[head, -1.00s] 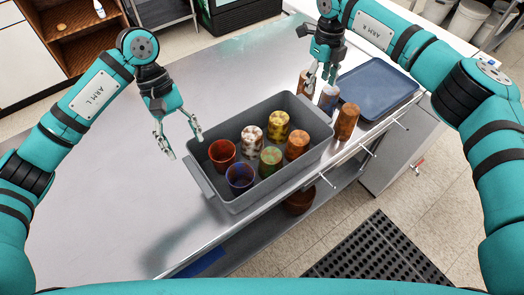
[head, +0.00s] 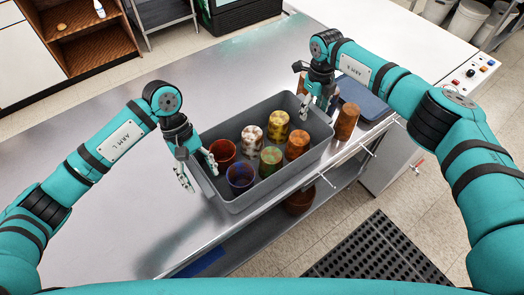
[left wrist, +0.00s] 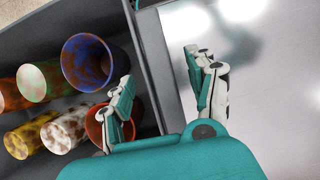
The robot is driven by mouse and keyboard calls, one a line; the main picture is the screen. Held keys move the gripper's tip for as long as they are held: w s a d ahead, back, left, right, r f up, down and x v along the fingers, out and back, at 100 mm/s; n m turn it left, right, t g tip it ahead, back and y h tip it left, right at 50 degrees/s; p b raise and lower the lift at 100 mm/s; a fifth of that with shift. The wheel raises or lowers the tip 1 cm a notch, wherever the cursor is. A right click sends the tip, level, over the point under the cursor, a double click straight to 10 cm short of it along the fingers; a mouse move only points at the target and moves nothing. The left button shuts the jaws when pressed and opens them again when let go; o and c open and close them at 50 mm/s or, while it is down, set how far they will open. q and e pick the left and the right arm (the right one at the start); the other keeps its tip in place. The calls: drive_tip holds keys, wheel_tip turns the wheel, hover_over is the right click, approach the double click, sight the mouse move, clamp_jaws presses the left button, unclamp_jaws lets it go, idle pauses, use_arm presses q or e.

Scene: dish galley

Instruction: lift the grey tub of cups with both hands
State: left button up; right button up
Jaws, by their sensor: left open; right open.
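The grey tub (head: 290,176) stands on the steel counter with several cups in it: red (head: 222,151), blue (head: 240,177), green (head: 270,160), white-and-brown (head: 252,136), yellow (head: 278,124) and orange-brown (head: 297,144). My left gripper (head: 198,174) is open at the tub's left end. In the left wrist view, the tub's end wall (left wrist: 152,65) runs between its spread fingers (left wrist: 160,98), one over the cups and one over the counter. My right gripper (head: 316,110) is open at the tub's far right end. Its exact contact with the rim cannot be told.
A brown cup (head: 346,120) stands on the counter right of the tub. A blue tray (head: 368,100) lies behind it, partly hidden by my right arm. Another brown cup shows behind the right gripper. The counter left of the tub (head: 110,200) is clear.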

use_arm(q)
clamp_jaws()
use_arm(e)
clamp_jaws()
use_arm(q)
drive_tip(key=shift+r, duration=0.1)
use_arm(e)
drive_tip(key=shift+r, duration=0.15)
